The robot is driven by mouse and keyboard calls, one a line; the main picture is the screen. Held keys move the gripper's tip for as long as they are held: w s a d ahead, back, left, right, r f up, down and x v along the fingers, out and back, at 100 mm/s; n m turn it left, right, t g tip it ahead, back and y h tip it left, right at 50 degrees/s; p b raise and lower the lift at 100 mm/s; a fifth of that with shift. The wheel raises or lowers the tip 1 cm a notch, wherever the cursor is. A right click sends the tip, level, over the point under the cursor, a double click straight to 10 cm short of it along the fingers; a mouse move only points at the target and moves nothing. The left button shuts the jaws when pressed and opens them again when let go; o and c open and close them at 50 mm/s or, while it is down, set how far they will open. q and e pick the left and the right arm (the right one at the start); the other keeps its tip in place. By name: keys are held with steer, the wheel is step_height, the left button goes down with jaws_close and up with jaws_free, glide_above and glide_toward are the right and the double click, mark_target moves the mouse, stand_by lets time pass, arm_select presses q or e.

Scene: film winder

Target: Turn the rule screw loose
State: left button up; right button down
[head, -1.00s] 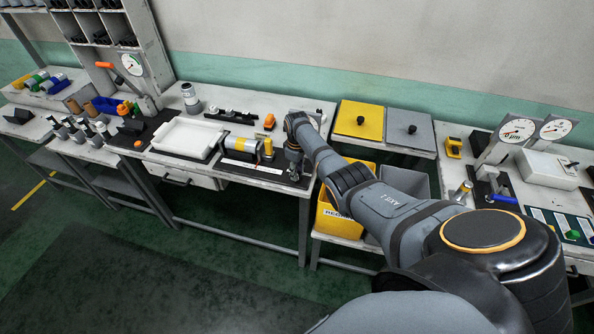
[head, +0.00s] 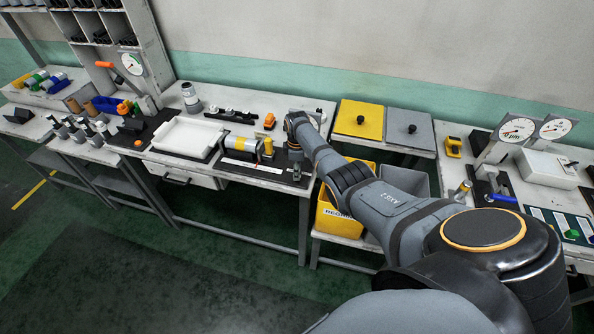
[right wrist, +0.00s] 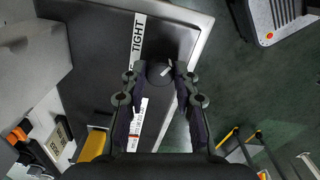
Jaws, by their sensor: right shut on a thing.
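The rule screw (right wrist: 160,72) is a dark round knob with a short white mark on top. In the right wrist view it sits between the fingertips of my right gripper (right wrist: 154,76), on a dark plate beside a white label reading "TIGHT" (right wrist: 138,37). My right gripper is shut on the screw. A white printed strip (right wrist: 138,118) lies below it, between the fingers. In the head view my right gripper (head: 296,166) is at the right end of the dark plate, and the screw is hidden there. My left gripper is not in view.
A winder with a yellow part (head: 238,145) stands left of my gripper, and a white tray (head: 187,137) lies farther left. A yellow bin (head: 337,217) is close on the right, below the table edge. Yellow and grey lids (head: 358,121) lie behind it.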

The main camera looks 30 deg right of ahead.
stand_by(0.3)
steer(key=c, duration=1)
jaws_free()
steer(key=shift+r, duration=0.1)
step_height(320, 180, up, 12)
steer(key=shift+f, duration=0.1)
